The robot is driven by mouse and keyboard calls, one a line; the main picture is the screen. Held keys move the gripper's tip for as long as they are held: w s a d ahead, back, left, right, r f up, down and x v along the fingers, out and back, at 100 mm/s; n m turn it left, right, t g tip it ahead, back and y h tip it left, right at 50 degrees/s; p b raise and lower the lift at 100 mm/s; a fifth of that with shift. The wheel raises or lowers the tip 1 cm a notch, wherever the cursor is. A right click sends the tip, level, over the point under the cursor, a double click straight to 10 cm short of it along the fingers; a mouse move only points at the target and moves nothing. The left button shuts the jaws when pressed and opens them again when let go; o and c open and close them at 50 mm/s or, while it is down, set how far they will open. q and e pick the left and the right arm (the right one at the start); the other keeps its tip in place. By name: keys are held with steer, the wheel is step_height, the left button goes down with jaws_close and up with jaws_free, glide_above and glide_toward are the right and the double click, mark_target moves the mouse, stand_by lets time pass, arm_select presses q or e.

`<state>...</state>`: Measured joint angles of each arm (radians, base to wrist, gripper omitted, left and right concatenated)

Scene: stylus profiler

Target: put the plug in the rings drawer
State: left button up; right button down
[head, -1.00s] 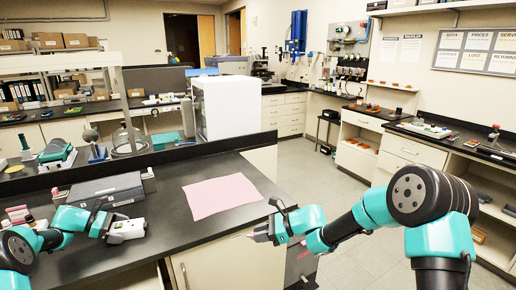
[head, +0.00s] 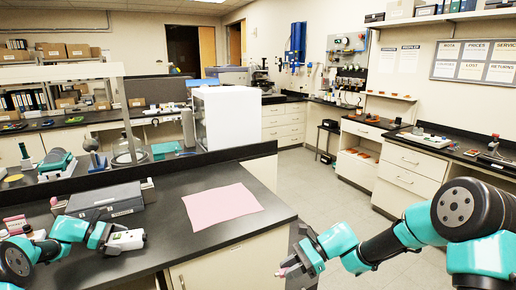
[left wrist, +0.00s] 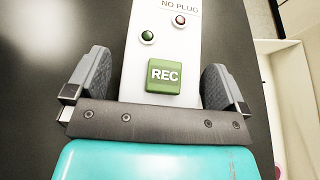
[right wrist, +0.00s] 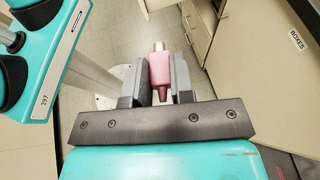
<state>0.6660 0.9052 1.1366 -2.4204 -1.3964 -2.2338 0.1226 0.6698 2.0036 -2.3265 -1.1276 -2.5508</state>
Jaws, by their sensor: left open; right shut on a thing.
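My right gripper (right wrist: 160,85) is shut on the plug (right wrist: 160,70), a small pink piece with a pale metal tip, seen between its fingers in the right wrist view. In the head view the plug (head: 282,272) is a small pink spot, held off the front right corner of the dark bench. My left gripper (left wrist: 155,85) is open, its fingers on either side of a white device (left wrist: 160,45) with a green REC button and the words NO PLUG. I cannot read a rings label on any drawer.
A drawer front labelled BOXES (right wrist: 285,45) shows in the right wrist view. An open pale compartment (left wrist: 290,85) lies beside the bench in the left wrist view. A pink sheet (head: 222,205) and a grey case (head: 105,198) lie on the bench.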

stand_by(0.4)
steer(key=w+a+m+t, duration=0.4)
steer(key=w+a+t, duration=0.1)
steer(key=w+a, duration=0.45)
steer(key=s+d+n+g, duration=0.1)
steer(key=s+d, duration=0.2)
steer(key=s+d+n+g, duration=0.1)
steer(key=s+d+g, duration=0.1)
steer(key=s+d, duration=0.1)
steer(key=s+d+n+g, duration=0.2)
steer(key=s+d, duration=0.1)
steer(key=d, duration=0.1)
steer(key=shift+s, duration=0.4)
steer(key=shift+w+a+f+n+g, duration=0.5)
steer(key=shift+w+a+f, duration=0.1)
steer(key=shift+f, duration=0.1)
steer(key=w+a+f+n+g+h, duration=0.5)
steer(key=w+a+f+n+g, duration=0.1)
steer(key=f, duration=0.5)
steer(key=shift+w+a+f+n+h, duration=0.2)
steer(key=shift+w+n+h, duration=0.15)
steer(key=shift+n, duration=0.15)
steer(key=shift+r, duration=0.1)
steer(key=s+d+r+m+t+y, duration=0.2)
steer(key=s+d+r+m+y, duration=0.1)
steer(key=r, duration=0.2)
steer(key=shift+s+r, duration=0.2)
stand_by(0.3)
stand_by(0.3)
